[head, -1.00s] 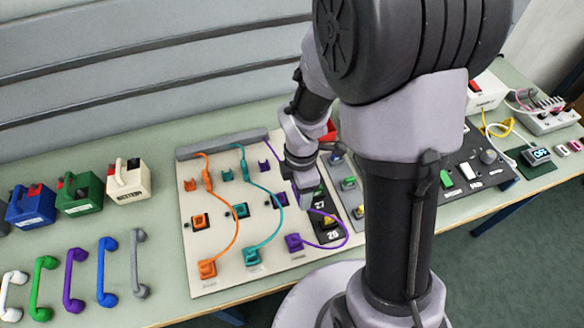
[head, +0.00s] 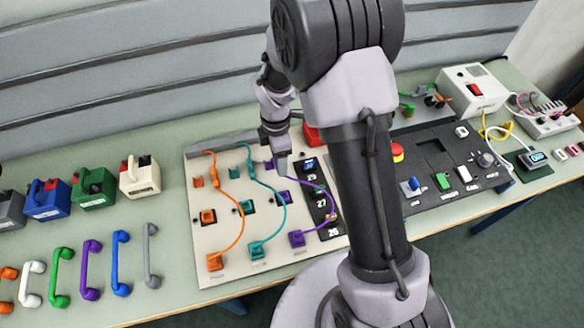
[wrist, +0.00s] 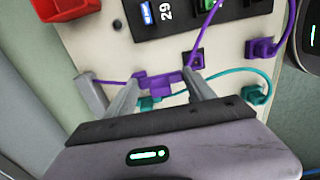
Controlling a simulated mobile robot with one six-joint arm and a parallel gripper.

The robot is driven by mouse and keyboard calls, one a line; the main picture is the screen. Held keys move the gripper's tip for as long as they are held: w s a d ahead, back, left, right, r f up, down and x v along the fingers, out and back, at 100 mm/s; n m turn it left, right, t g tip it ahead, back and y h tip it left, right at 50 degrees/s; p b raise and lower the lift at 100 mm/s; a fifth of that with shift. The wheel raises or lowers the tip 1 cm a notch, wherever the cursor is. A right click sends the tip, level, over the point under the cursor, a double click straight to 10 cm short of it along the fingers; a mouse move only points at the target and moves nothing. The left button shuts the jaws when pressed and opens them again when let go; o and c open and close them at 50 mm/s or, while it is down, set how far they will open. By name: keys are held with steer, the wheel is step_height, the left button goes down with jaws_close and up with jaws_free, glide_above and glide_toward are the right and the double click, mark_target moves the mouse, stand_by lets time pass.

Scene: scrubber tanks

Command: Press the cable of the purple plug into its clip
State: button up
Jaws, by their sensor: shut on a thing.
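My gripper (wrist: 163,98) is shut on a purple cable piece (wrist: 150,79), which spans between the two fingertips in the wrist view. A purple clip (wrist: 160,91) shows right at the fingertips, close against the held piece. I cannot tell whether the cable is seated in it. In the head view the purple clip (head: 270,163) is beside my gripper (head: 282,172), near the top of the pale board (head: 225,265). The purple cable (head: 324,190) curves out over the dark numbered strip and back to the purple plug (head: 297,238) at the board's lower edge. A purple socket (head: 284,197) sits between.
An orange cable (head: 242,212) and a teal cable (head: 280,195) run down the same board. The dark numbered strip (head: 311,183) lies right of it. A red box (wrist: 62,8) is near the fingers. Coloured handles and boxes stand left.

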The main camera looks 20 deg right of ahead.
steer(key=p, duration=0.1)
glide_above(271, 165)
steer(key=shift+r, duration=0.1)
steer(key=shift+f+b, duration=1.35)
steer(key=shift+f, duration=0.95)
steer(key=shift+f, duration=0.15)
steer(key=shift+f+b, duration=0.6)
steer(key=shift+f, duration=0.3)
steer(key=o, duration=1.5)
steer(key=shift+c, duration=0.2)
steer(key=shift+r, duration=0.1)
